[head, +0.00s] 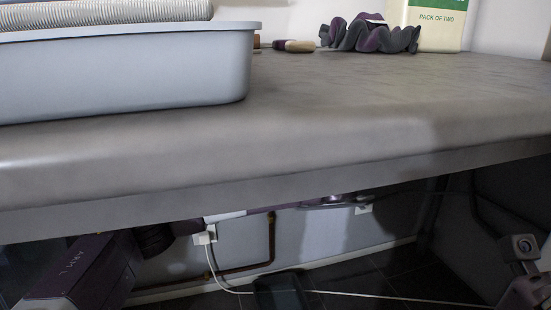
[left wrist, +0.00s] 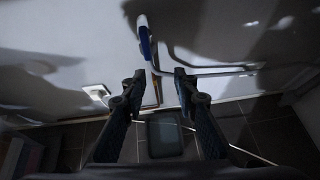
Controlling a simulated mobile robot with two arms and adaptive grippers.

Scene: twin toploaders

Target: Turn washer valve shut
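In the left wrist view, a valve-like fitting with a blue body and a white end (left wrist: 146,38) stands on the wall just beyond my left gripper (left wrist: 156,82). The gripper's two dark fingers are spread apart, with a thin pipe end showing between them. No contact with the fitting is visible. In the head view my left arm reaches under the counter, and its gripper end is mostly hidden by the counter edge. The valve cannot be made out there. My right arm shows at the lower right edge of the head view, but its fingers are outside it.
The grey counter (head: 330,135) overhangs the left arm and carries a blue-grey tub (head: 125,75). A dark box-like object (left wrist: 164,137) is on the tiled floor.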

